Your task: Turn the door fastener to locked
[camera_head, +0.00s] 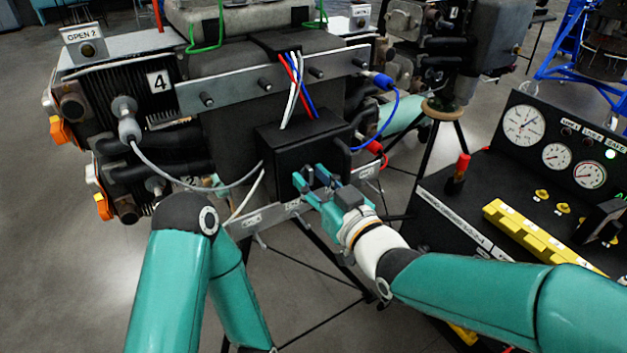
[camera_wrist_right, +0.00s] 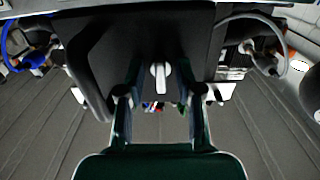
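The black box (camera_head: 305,143) is mounted on the front of the turbine stand, and its door looks closed. The door fastener (camera_wrist_right: 159,78) is a small pale grey knob on the dark door face in the right wrist view, its long side running up and down the picture. My right gripper (camera_head: 311,177) is at the box's front face. Its fingers stand apart, one on each side of the fastener, with a visible gap. In the head view the gripper hides the fastener. My left arm is at the lower left; its gripper is out of view.
A black bar handle (camera_wrist_right: 88,65) stands out beside the fastener in the right wrist view. Grey, blue and red cables hang around the box. A control panel with gauges (camera_head: 557,155) and a yellow strip (camera_head: 540,235) stands at the right. Thin stand legs run below.

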